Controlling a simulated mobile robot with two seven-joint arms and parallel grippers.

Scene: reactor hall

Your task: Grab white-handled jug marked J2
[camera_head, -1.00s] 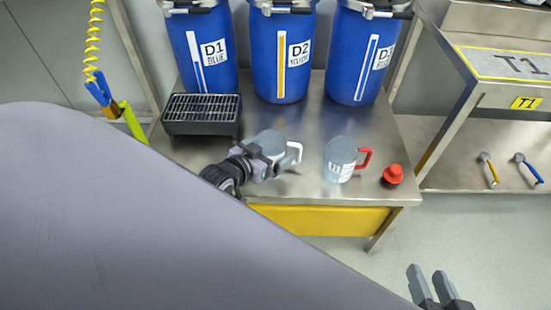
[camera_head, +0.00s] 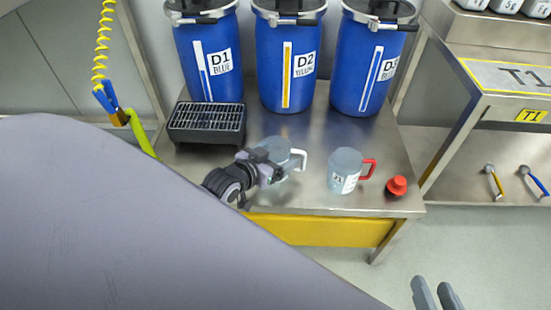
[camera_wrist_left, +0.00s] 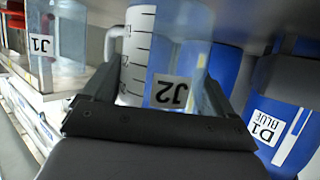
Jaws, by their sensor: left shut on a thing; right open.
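The J2 jug (camera_head: 284,150) is clear grey-blue with a white handle (camera_head: 300,160) on its right side. It is over the steel bench in the head view. My left gripper (camera_head: 268,160) is shut on its body from the front left and hides part of it. In the left wrist view, the jug (camera_wrist_left: 184,55) is between the two fingers, with its J2 label and measuring marks showing. I cannot tell whether its base touches the bench. My right gripper (camera_head: 435,285) is open and empty at the bottom right, over the floor.
The red-handled J1 jug (camera_head: 344,168) stands right of J2, with a red cap-like object (camera_head: 397,186) beyond it. A black grated tray (camera_head: 206,122) is behind left. Blue drums D1 (camera_head: 225,75), D2 (camera_head: 272,50) and a third (camera_head: 345,65) line the back.

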